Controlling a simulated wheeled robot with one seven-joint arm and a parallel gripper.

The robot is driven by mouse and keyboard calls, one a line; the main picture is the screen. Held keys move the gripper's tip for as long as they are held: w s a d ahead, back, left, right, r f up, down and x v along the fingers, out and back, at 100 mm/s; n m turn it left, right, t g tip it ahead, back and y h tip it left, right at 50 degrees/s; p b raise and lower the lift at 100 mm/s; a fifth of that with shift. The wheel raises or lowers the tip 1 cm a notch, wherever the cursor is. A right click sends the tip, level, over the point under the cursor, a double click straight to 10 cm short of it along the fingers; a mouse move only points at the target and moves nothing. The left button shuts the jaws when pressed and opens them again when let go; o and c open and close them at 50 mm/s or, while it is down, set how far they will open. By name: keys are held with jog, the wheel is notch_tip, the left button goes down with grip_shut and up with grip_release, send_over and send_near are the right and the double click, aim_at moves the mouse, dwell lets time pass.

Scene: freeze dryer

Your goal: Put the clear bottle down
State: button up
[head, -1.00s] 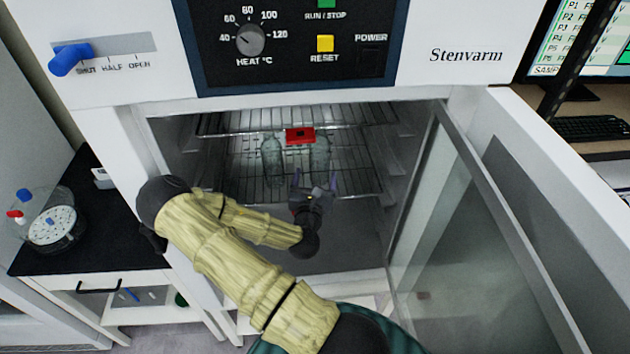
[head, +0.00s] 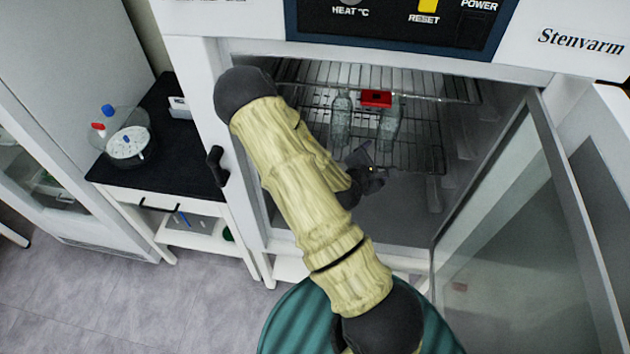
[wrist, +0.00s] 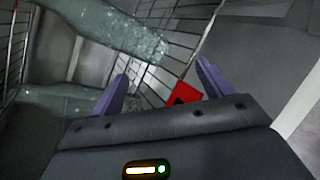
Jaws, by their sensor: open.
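Two clear bottles stand or lean side by side on a wire rack inside the open chamber. In the head view the left bottle (head: 341,118) and the right bottle (head: 389,124) flank a red block (head: 376,98). My gripper (head: 362,158) is open, in front of and just below the bottles, with nothing between its fingers. In the wrist view one bottle (wrist: 120,32) crosses the top and the other bottle (wrist: 62,100) lies at the left. The red block (wrist: 185,94) shows beyond my gripper (wrist: 160,85). The bottles' bases are hard to make out.
The wire rack (head: 425,155) sits below an upper shelf (head: 440,84). The glass door (head: 510,200) stands open at the right. The chamber floor looks clear.

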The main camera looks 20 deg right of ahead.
jog(key=s+a+r+m+g+y, duration=0.25)
jog(key=a+m+y, duration=0.55)
jog(key=a+m, duration=0.55)
jog(key=s+a+r+m+g+y, duration=0.2)
jog(key=s+a+r+m, duration=0.1)
jog(key=s+a+r, duration=0.5)
notch_tip(320, 180, up, 3)
jog(key=shift+a+f+m+g+y, duration=0.1)
jog(key=shift+a+m+g+y, duration=0.3)
jog(key=shift+a, duration=0.55)
